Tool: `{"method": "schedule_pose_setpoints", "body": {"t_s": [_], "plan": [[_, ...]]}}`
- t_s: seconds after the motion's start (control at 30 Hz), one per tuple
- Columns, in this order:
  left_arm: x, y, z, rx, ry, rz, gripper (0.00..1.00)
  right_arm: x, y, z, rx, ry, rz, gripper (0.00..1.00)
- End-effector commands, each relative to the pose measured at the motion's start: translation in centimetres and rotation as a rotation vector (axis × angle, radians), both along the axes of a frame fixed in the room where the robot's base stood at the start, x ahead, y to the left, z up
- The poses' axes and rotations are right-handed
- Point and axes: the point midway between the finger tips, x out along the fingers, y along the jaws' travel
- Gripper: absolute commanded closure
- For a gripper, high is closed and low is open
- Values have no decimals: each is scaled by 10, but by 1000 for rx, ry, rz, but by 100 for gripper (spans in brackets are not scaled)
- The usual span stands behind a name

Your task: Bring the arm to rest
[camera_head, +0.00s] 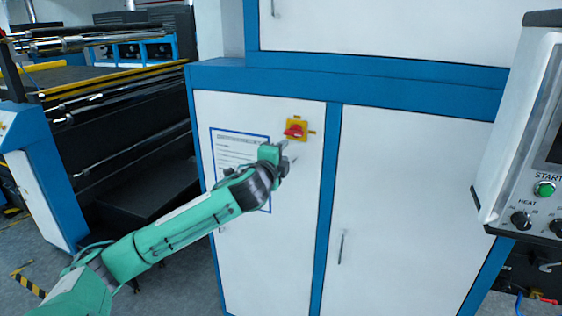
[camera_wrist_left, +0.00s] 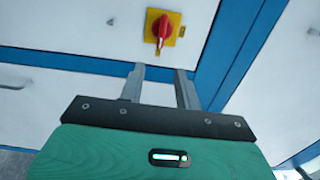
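My left arm reaches in from the lower left in the head view. My left gripper (camera_head: 284,152) is in front of the white cabinet door (camera_head: 270,245), just below a red rotary switch (camera_head: 294,131) on a yellow plate. In the left wrist view the two fingers of the left gripper (camera_wrist_left: 160,78) stand apart with nothing between them. The red switch (camera_wrist_left: 164,30) is beyond the fingertips there, with a visible gap in the picture. Its handle points roughly up and down in that view. My right gripper is not in view.
A notice sheet (camera_head: 228,150) with a blue border is on the same door, partly behind my arm. A control panel (camera_head: 530,150) with a green start button (camera_head: 544,188) juts in at the right. A roller machine (camera_head: 110,110) stands at the left.

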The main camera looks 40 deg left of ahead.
Motion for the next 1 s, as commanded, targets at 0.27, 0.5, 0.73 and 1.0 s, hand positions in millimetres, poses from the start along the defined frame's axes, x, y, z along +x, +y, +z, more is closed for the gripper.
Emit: {"method": "schedule_pose_setpoints", "body": {"t_s": [0.27, 0.5, 0.73, 1.0], "plan": [[-7, -2, 0, 0, 0, -1, 66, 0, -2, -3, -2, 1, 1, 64], [-7, -2, 0, 0, 0, -1, 66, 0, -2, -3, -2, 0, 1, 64], [-4, 0, -8, -12, 11, 1, 66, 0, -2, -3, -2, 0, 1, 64], [26, 25, -155, -216, 164, 48, 66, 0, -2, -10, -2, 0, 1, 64]]}}
